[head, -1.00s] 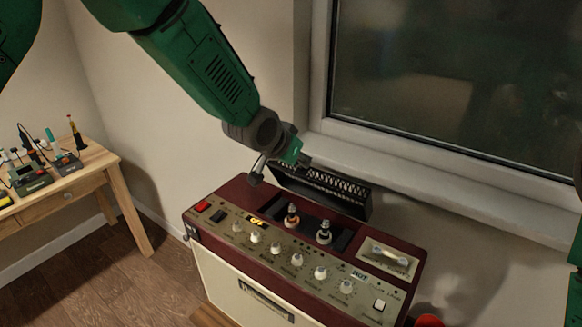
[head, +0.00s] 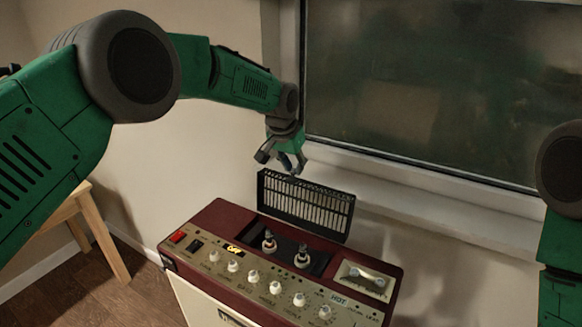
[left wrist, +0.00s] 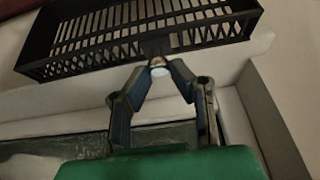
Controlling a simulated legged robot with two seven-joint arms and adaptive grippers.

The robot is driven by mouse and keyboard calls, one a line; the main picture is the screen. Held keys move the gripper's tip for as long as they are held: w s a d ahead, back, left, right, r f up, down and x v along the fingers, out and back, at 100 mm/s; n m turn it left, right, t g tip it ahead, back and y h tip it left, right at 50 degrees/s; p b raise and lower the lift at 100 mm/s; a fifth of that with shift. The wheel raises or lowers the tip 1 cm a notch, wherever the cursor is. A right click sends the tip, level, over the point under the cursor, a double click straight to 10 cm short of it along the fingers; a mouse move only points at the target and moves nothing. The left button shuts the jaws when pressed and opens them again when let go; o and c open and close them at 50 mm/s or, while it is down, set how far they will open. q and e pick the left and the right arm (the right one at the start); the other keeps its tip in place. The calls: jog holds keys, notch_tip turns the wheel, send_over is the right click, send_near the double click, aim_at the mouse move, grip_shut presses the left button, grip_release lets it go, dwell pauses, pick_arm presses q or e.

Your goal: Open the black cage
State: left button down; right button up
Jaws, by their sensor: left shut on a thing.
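The black cage (head: 305,207) stands up along the back edge of the red amplifier's top (head: 225,215), with its slatted side facing me. The recess in front of it is uncovered, and two tubes (head: 269,241) show there. My left gripper (head: 290,168) is at the cage's upper edge. In the left wrist view, its fingers (left wrist: 157,68) are closed on a small pale round knob at the edge of the cage (left wrist: 140,35). My right arm shows at the right edge, but its gripper is out of view.
A window with a white sill (head: 400,185) lies right behind the cage. The amplifier's front panel has several knobs (head: 254,275) and a meter (head: 365,277). A wooden table (head: 88,225) stands at the left, partly hidden by my left arm.

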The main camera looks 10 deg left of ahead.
pick_arm(q)
jog(key=shift+w+d+f+g, duration=0.15)
jog(key=shift+d+f+g, duration=0.1)
jog(key=shift+f+g, duration=0.3)
dwell(0.4)
jog(key=c, duration=1.5)
grip_release()
jog(key=shift+f, duration=0.1)
jog(key=shift+o, duration=0.4)
jog(key=shift+w, duration=0.5)
jog(key=d+v, duration=0.1)
jog(key=v, duration=1)
jog(key=shift+a+r, duration=0.3)
jog(key=shift+r, duration=0.1)
